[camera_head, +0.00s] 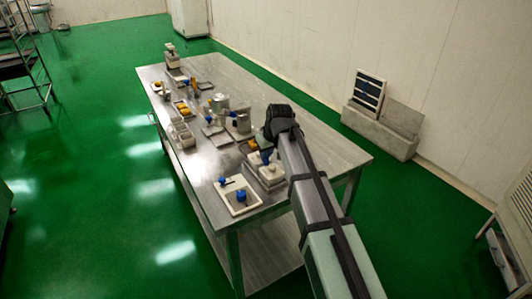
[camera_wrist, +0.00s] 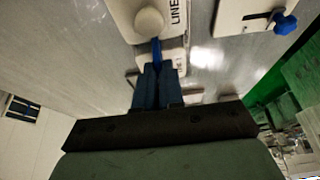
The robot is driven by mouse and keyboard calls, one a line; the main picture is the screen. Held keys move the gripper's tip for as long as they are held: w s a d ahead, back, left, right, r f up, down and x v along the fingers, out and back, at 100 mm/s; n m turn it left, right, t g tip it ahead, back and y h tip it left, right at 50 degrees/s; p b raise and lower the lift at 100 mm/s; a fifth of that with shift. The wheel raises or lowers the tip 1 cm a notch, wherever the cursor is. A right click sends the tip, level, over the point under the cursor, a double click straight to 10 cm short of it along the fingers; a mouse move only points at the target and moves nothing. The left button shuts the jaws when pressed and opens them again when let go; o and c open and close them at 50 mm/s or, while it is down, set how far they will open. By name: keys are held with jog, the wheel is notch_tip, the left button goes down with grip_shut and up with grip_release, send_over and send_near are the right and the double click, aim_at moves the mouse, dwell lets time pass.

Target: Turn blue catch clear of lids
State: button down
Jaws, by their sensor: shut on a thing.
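In the wrist view my gripper (camera_wrist: 157,68) is shut on the blue catch (camera_wrist: 157,48), a narrow upright-looking blue piece. The catch sits against the edge of a white lid (camera_wrist: 120,12) with a round pale knob and part of a label reading "LINE". A second pale lid or block (camera_wrist: 147,60) lies just below it, partly hidden by my fingers. In the head view the lids (camera_head: 270,174) stand near the table's right front, beside my arm. The catch there is small, and my fingertips are mostly hidden by the wrist.
Several small containers and tools crowd the table farther back. The table's right side is clear.

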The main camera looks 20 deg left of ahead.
jog(key=shift+n, duration=0.3)
jog(key=n, duration=0.1)
jog(key=n+g+y, duration=0.1)
jog(key=n, duration=0.1)
jog(key=shift+w+d+n, duration=0.1)
jog(key=shift+w+n, duration=0.1)
jog(key=shift+n, duration=0.1)
jog(key=n+g, duration=0.2)
jog(key=n, duration=0.2)
jog(key=shift+w, duration=0.15)
jog(key=n+g, duration=0.2)
jog(key=n, duration=0.3)
jog(key=shift+w+n, duration=0.1)
jog(key=shift+n, duration=0.3)
jog(key=shift+n+g+h, duration=0.5)
jog(key=shift+n+g, duration=0.1)
jog(key=shift+n, duration=1.3)
jog(key=c, duration=1.2)
grip_release()
jog(key=shift+c, duration=0.2)
